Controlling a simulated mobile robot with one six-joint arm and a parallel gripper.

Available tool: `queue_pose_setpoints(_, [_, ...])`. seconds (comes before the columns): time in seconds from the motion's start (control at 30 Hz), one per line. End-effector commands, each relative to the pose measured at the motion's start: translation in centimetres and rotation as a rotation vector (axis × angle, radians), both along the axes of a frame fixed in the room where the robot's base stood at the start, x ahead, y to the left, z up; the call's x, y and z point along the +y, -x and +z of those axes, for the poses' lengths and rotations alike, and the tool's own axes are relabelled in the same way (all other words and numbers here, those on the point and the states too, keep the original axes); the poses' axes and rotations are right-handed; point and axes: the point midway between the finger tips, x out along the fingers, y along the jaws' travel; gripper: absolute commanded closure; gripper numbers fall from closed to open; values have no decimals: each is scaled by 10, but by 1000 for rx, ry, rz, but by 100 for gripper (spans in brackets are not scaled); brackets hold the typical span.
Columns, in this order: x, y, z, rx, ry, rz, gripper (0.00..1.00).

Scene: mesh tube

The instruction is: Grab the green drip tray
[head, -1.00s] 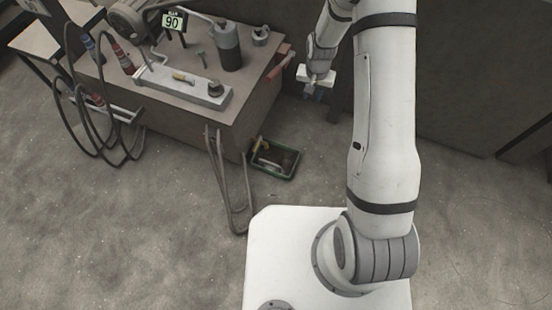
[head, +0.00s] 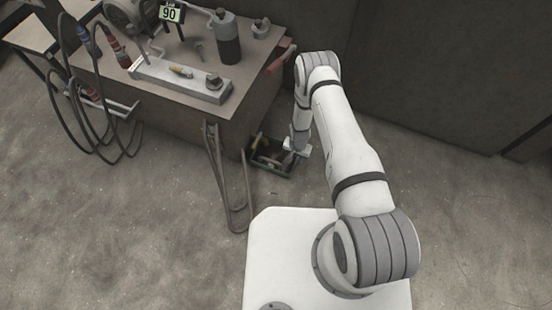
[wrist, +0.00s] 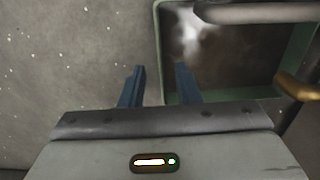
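The green drip tray (head: 268,168) sits on the floor at the foot of the cart's front right corner. In the wrist view the green tray (wrist: 157,35) fills the upper right, with a shiny wet patch on its dark floor. My gripper (wrist: 159,72) is open, with two blue fingers apart and nothing clamped. In that view the tray's left wall lies between the fingers; I cannot tell how far the fingers reach down past the rim. In the head view my gripper (head: 290,154) is at the tray's right side and hides part of it.
Inside the tray are a grey bar (wrist: 255,12) and a brass-coloured piece (wrist: 296,88). The workshop cart (head: 180,115) stands directly behind the tray. A bent hose or bar (head: 225,180) hangs down left of the tray. Floor to the right is clear.

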Motion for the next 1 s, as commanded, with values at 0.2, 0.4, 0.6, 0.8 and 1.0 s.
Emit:
queue_pose_setpoints(0.2, [-1,0,-24,1,1,-1,71])
queue_pose_setpoints(0.4, [-2,-1,-54,1,1,-1,71])
queue_pose_setpoints(0.6, [-2,-1,-58,1,0,-1,71])
queue_pose_setpoints(0.8, [-2,-1,-57,1,0,-1,81])
queue_pose_setpoints(1.0, [-2,-1,-57,1,0,-2,97])
